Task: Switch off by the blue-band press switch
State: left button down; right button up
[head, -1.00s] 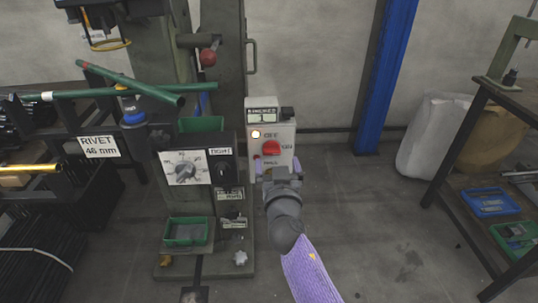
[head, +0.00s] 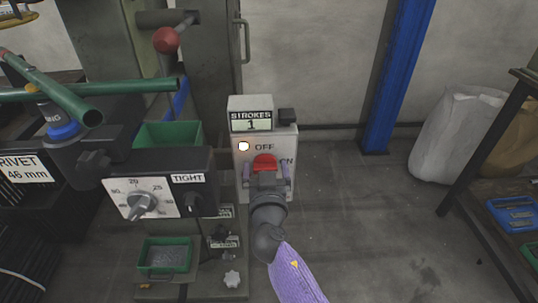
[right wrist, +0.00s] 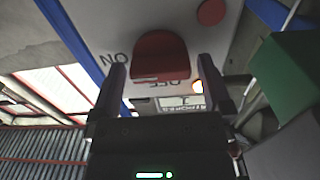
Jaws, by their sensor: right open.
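The red switch knob (head: 264,160) sits on a pale switch box (head: 246,170) on the press, between the labels OFF and ON. A small lamp (head: 243,146) beside OFF glows. My right gripper (head: 270,174) is open in front of the knob and hides its lower part. In the right wrist view the red knob (right wrist: 160,52) shows upside down between the open fingers of my right gripper (right wrist: 163,66), with a gap on each side. I cannot tell which label the knob points to. A blue band (head: 62,131) circles a part at the left. My left gripper is not in view.
A display (head: 251,121) reading STROKES 1 tops the box. A dial panel (head: 160,190) marked TIGHT stands close left. Green tubes (head: 120,88) lie above it. A red round button (right wrist: 211,12) is near the knob.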

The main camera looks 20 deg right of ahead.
jog(key=c, duration=1.1)
jog(key=shift+a+f+n, duration=0.1)
jog(key=shift+a+n, duration=0.05)
jog(key=shift+n, duration=4.4)
jog(key=shift+a+f+n, duration=0.1)
jog(key=shift+n, duration=4.45)
